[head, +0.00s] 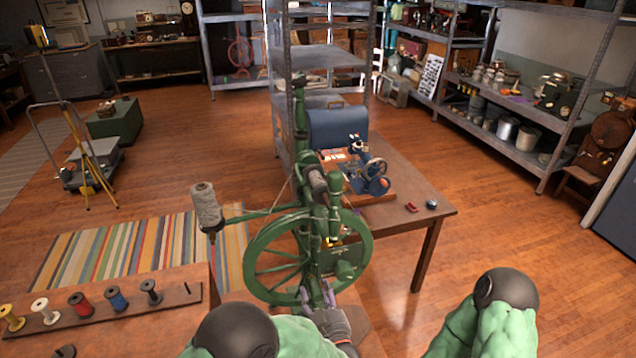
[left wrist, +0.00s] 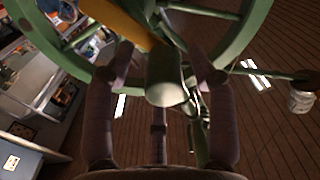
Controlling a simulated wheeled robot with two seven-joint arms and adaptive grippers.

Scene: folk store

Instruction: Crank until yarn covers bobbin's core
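A green spinning wheel (head: 256,262) stands upright in front of me, its spoked rim also large in the left wrist view (left wrist: 238,45). A bobbin (head: 318,179) sits high on its frame; how much yarn covers its core is too small to tell. A grey yarn cone (head: 206,207) stands on a side arm at the left. My left gripper (head: 318,292) is low at the front of the wheel. In the left wrist view its fingers are apart, on either side of a rounded green knob (left wrist: 166,80), with gaps visible. My right gripper is out of view; only that arm shows.
A wooden table (head: 432,208) behind the wheel holds a small blue hand-cranked machine (head: 368,172). At the left, a bench (head: 160,325) carries a rack of coloured spools (head: 115,300). A striped rug (head: 85,250) lies on the floor. Metal shelves stand behind.

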